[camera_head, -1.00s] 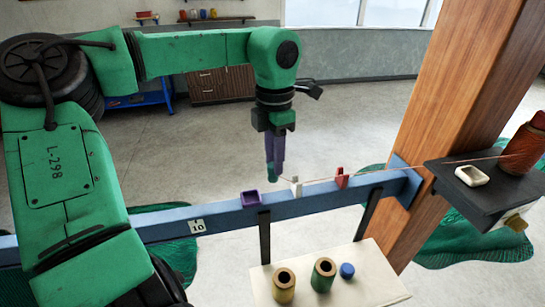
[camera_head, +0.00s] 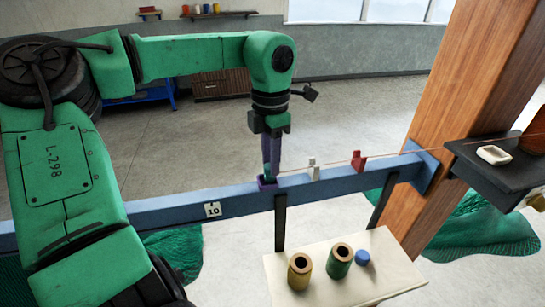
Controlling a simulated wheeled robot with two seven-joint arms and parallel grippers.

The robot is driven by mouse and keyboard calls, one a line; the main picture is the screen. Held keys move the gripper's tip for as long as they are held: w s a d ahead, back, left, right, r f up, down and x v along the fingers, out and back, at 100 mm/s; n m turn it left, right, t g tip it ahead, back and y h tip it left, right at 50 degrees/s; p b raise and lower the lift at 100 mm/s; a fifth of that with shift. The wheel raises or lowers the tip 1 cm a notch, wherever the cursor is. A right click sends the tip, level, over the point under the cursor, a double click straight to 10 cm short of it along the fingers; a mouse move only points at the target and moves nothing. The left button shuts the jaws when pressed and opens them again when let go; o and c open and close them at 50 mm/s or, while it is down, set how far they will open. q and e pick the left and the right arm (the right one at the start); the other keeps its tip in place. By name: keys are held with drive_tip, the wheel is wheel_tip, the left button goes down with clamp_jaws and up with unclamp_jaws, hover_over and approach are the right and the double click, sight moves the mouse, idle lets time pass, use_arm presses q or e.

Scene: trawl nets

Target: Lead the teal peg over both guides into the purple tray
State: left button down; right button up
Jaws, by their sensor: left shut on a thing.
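My left gripper (camera_head: 271,165) points down, its purple fingers shut on the teal peg (camera_head: 266,171). The peg is at the purple tray (camera_head: 266,186) on the blue rail. Its lower end is at the tray's opening; I cannot tell whether it touches the bottom. A thin line runs from the peg to the right, past the white guide (camera_head: 314,171) and the red guide (camera_head: 358,161), to the reddish spool (camera_head: 533,140). It appears to pass over both guides. My right gripper is out of view.
The blue rail (camera_head: 180,209) meets a wooden post (camera_head: 440,110). A dark shelf (camera_head: 498,172) holds a white ring-like piece (camera_head: 494,156).

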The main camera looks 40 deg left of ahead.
use_arm(q)
drive_tip(key=shift+f, duration=0.2)
drive_tip(key=shift+s+a+r, duration=0.1)
drive_tip(key=shift+s+a, duration=0.15)
drive_tip(key=shift+s, duration=0.05)
drive_tip(key=shift+w+d, duration=0.2)
drive_tip(key=shift+w, duration=0.05)
drive_tip(key=shift+s, duration=0.1)
drive_tip(key=shift+f, duration=0.2)
drive_tip(key=c, duration=0.5)
unclamp_jaws()
drive_tip(key=shift+c, duration=0.2)
